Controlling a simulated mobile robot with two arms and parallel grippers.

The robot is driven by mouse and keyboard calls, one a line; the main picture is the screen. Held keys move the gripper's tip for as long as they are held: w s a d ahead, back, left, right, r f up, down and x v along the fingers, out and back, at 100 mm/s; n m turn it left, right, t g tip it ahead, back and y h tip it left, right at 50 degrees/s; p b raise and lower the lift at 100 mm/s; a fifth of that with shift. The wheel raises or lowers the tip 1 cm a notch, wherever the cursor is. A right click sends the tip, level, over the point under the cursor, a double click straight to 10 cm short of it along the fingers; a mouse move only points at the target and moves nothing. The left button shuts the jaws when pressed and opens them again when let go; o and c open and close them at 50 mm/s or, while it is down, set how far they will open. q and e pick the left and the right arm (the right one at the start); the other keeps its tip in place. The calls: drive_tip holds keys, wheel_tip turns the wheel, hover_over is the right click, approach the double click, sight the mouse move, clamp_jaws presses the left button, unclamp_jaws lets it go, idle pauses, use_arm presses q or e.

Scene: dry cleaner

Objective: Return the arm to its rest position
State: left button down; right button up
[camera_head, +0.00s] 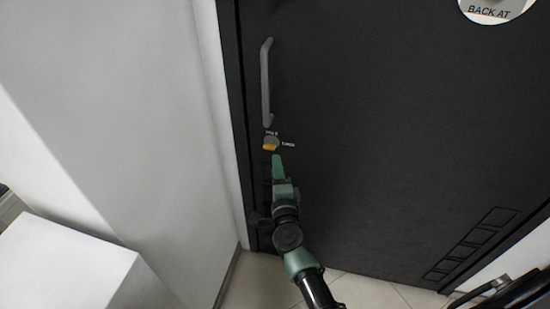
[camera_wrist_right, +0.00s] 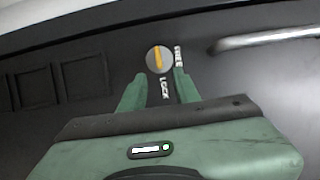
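My right gripper (camera_head: 276,158) is in front of the black door (camera_head: 400,130), just below a round lock knob (camera_head: 271,143) with an orange stripe. In the right wrist view, my right gripper (camera_wrist_right: 160,76) has its two green fingers apart with nothing held between them. The knob (camera_wrist_right: 159,58) shows at the fingertips, and I cannot tell whether they touch it. White "LOCK" and "FREE" labels are beside the knob, and its orange stripe runs roughly up and down in this view. My left gripper is not in view.
A grey bar handle (camera_head: 266,82) is on the door above the knob. A white wall (camera_head: 130,110) stands left of the door, with a white box-shaped block (camera_head: 65,265) at lower left. Raised rectangular frames (camera_head: 470,245) are low on the door. Tiled floor (camera_head: 262,280) shows below.

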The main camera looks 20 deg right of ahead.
drive_tip(key=shift+s, duration=0.15)
idle(0.3)
drive_tip(key=s+a+f+n+g+y, duration=0.25)
drive_tip(key=s+f+n, duration=0.3)
drive_tip(key=f, duration=0.55)
drive_tip(key=s+a+f+n+g+y, duration=0.1)
drive_tip(key=s+f+n+g, duration=0.25)
drive_tip(key=s+f, duration=0.55)
drive_tip(key=s+a+f+n+g+y, duration=0.2)
drive_tip(key=s+f+n, duration=0.25)
drive_tip(key=f, duration=0.85)
drive_tip(key=s+d+f+n+g, duration=0.3)
drive_tip(key=s+f, duration=0.2)
drive_tip(key=s, duration=0.6)
drive_tip(key=s+d+f+n+g+h, duration=0.1)
drive_tip(key=s+f, duration=0.4)
drive_tip(key=s, duration=0.6)
drive_tip(key=s+d+f+n+g, duration=0.4)
drive_tip(key=s+d+f+n, duration=0.1)
drive_tip(key=s, duration=0.6)
drive_tip(key=shift+s+f+n+g+h, duration=0.2)
drive_tip(key=shift+f+n+g+h, duration=0.15)
drive_tip(key=shift+f, duration=0.15)
